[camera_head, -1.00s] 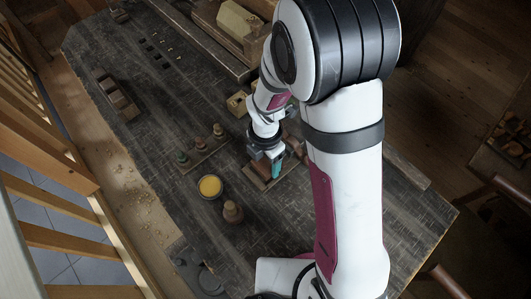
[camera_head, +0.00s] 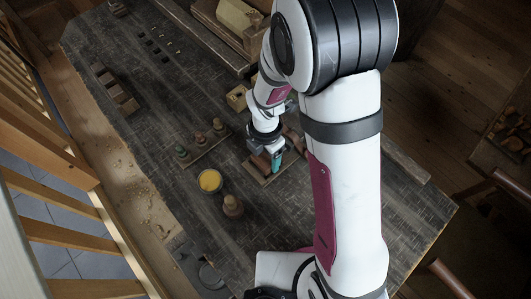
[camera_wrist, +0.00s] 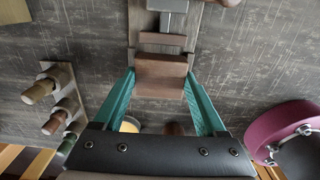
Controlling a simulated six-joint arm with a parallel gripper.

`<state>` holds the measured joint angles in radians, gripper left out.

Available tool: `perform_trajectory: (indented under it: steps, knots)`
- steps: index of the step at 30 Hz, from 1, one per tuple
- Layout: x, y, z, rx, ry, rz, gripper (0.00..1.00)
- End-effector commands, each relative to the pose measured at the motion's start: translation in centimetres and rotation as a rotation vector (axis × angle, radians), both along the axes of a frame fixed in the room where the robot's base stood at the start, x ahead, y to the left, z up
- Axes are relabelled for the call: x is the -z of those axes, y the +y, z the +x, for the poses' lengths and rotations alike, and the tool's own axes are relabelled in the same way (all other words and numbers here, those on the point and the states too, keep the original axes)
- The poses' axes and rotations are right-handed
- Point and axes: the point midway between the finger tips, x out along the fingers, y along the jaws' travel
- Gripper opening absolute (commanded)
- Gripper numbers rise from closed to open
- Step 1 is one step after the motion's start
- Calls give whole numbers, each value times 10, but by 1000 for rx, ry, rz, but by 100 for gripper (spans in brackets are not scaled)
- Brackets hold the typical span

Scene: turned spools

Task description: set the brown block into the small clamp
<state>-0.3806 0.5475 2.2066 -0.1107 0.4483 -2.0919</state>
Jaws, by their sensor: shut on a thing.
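The brown block (camera_wrist: 160,78) is between the teal fingers of my gripper (camera_wrist: 160,72) in the wrist view, and they are shut on it. The small clamp shows just beyond the block in the wrist view, with a brown jaw (camera_wrist: 163,38) and a grey metal part (camera_wrist: 172,6) on a wooden base (camera_wrist: 140,22). The block overlaps the base in that view; I cannot tell whether it touches it. In the head view my gripper (camera_head: 276,158) is over the clamp's board (camera_head: 262,180), and my wrist hides much of the clamp.
A rack with several spools (camera_head: 200,150) stands left of my gripper. A yellow-filled bowl (camera_head: 210,181) and a single turned piece (camera_head: 232,206) stand in front. A slotted wooden tray (camera_head: 116,90) lies far left. The bench between is mostly clear.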

Motion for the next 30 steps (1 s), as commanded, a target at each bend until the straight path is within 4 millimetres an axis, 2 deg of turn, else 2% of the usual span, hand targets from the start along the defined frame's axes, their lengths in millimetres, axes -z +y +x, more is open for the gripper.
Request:
perform_trajectory:
  steps: [30]
  knots:
    - [7, 0, 0, 0, 1, -1, 20]
